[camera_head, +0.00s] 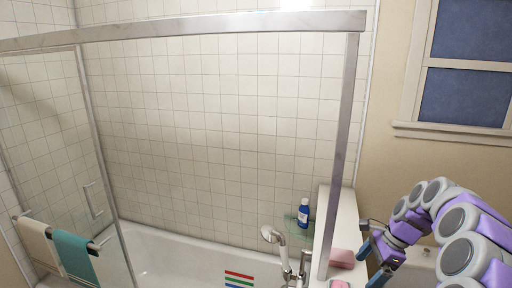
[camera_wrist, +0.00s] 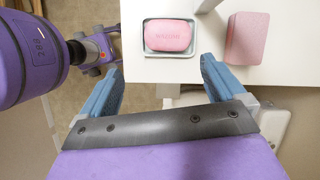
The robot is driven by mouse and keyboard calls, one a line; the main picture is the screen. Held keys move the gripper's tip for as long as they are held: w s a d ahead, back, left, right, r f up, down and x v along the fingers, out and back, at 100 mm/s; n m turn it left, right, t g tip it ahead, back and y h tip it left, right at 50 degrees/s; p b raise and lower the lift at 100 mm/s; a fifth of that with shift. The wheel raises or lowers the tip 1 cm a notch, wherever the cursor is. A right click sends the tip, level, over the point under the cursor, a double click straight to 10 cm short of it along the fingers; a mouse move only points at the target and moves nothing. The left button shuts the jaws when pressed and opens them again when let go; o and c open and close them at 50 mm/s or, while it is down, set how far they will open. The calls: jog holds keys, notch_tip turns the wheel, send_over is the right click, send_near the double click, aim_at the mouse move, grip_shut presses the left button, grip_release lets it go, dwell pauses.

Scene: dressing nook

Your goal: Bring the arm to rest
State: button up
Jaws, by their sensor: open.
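My purple and grey arm comes in from the right edge of the head view and bends down to my gripper (camera_head: 375,264). The gripper is low at the right, beside the white ledge (camera_head: 342,215) at the end of the bathtub. In the wrist view the two blue fingers of my gripper (camera_wrist: 161,72) are spread apart with nothing between them. The fingers point toward the edge of the white ledge (camera_wrist: 285,68). A pink soap bar (camera_wrist: 168,35) in a small dish and a pink block (camera_wrist: 247,38) lie on it, just beyond the fingers.
A blue bottle (camera_head: 303,213) stands by the ledge near a hand shower (camera_head: 273,236). A metal-framed glass screen (camera_head: 352,110) encloses the bathtub (camera_head: 170,250). Towels (camera_head: 75,254) hang at the lower left. A window (camera_head: 465,62) is on the right wall.

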jog(key=s+a+n+g+h+b, duration=0.2)
jog(key=s+a+n+b, duration=0.3)
jog(key=s+a+n, duration=0.9)
jog(key=s+a+f+n+h+b, duration=0.1)
jog(key=s+f, duration=0.3)
jog(key=s, duration=0.7)
jog(key=s+a+f+n+h+b, duration=0.1)
jog(key=s+f+n+b, duration=0.3)
jog(key=s, duration=0.8)
jog(key=shift+s+a+f+g, duration=0.3)
jog(key=shift+a+f+g, duration=0.15)
jog(key=shift+a, duration=0.15)
jog(key=shift+o, duration=0.2)
